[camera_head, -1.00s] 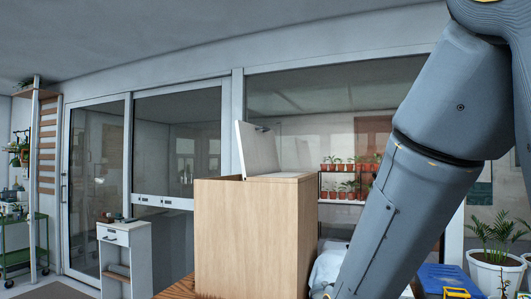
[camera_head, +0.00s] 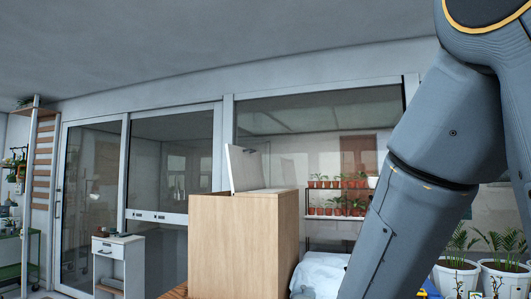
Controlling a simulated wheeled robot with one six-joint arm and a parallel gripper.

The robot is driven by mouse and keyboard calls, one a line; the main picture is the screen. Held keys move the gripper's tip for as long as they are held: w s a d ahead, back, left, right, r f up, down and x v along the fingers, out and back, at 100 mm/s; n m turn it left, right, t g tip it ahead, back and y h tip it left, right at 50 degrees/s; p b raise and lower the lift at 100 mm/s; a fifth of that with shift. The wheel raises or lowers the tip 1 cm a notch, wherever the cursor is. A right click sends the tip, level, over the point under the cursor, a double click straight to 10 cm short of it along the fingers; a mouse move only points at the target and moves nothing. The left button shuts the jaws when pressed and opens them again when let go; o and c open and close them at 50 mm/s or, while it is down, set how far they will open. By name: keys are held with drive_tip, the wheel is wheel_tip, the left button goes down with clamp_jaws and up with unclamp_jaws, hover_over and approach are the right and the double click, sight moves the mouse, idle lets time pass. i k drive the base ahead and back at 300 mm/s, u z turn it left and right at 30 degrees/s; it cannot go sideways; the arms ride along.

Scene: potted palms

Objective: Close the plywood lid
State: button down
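The plywood box (camera_head: 235,245) stands in the middle of the view, on a wooden surface whose corner shows at its lower left. Its lid (camera_head: 245,169) is raised and leans up from the top, showing a pale face with a small dark fitting at its upper edge. The right part of the box top is a flat fixed panel. My arm comes down from the upper right, to the right of the box. My gripper is out of view below the frame.
A white cloth-like bundle (camera_head: 321,273) lies right of the box. Potted palms (camera_head: 459,258) stand at the far right. A white drawer cabinet (camera_head: 118,262) is at left. Shelves of small potted plants (camera_head: 338,201) are behind the glass.

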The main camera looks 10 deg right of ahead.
sight(244, 165)
drive_tip(key=z, duration=0.55)
drive_tip(key=i, duration=0.75)
drive_tip(key=z, duration=0.65)
drive_tip(key=i, duration=0.7)
drive_tip(key=u, duration=0.15)
